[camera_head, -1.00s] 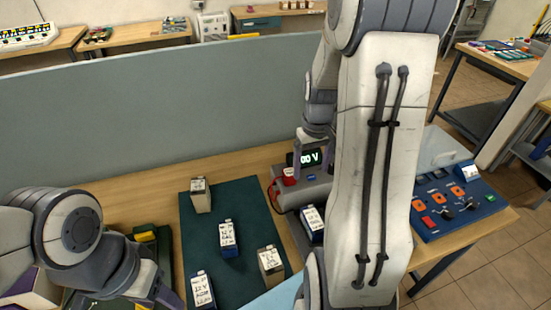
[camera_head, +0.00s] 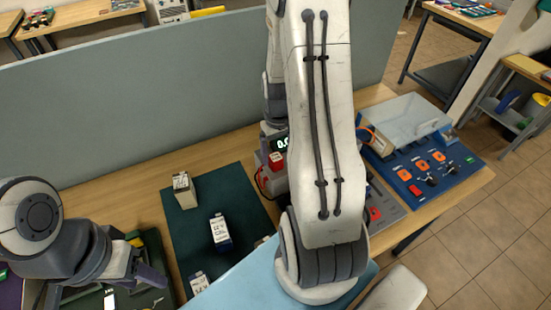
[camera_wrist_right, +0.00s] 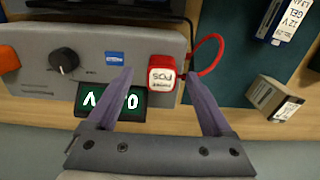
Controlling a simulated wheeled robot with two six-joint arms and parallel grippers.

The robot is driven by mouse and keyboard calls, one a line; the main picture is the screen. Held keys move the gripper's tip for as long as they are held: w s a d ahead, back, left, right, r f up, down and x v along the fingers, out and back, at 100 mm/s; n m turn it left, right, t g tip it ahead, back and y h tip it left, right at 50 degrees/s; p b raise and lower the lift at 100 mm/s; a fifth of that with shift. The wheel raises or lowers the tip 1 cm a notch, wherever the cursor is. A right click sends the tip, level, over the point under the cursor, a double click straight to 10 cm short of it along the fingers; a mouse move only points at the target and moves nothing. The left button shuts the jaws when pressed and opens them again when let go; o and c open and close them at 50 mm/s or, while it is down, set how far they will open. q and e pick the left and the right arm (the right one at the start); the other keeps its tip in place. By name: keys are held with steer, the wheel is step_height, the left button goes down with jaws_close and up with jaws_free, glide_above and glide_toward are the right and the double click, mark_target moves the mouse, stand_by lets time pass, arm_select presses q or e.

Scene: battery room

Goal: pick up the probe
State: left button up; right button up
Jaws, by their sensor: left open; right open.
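The probe is a small red block (camera_wrist_right: 163,73) with a white top face marked POS and a red cable. In the right wrist view it lies between the fingers of my right gripper (camera_wrist_right: 159,76), which is open. I cannot tell whether the fingertips are down at its height. In the head view the probe (camera_head: 276,161) shows on the grey meter (camera_head: 268,184), just left of my right arm, which hides my right gripper. My left gripper (camera_head: 143,277) is open and empty at the lower left.
Several batteries, one of them white and blue (camera_head: 221,233), stand on the dark green mat (camera_head: 187,225). A blue panel (camera_head: 435,178) with switches and a clear lid (camera_head: 405,118) is at the right. A grey-blue partition (camera_head: 120,110) stands behind the table.

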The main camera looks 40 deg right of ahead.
mark_target(277, 158)
steer(key=shift+w+a+f+p, duration=0.15)
steer(key=shift+f+p, duration=0.15)
steer(key=shift+f, duration=1.35)
jaws_close()
steer(key=shift+r, duration=0.15)
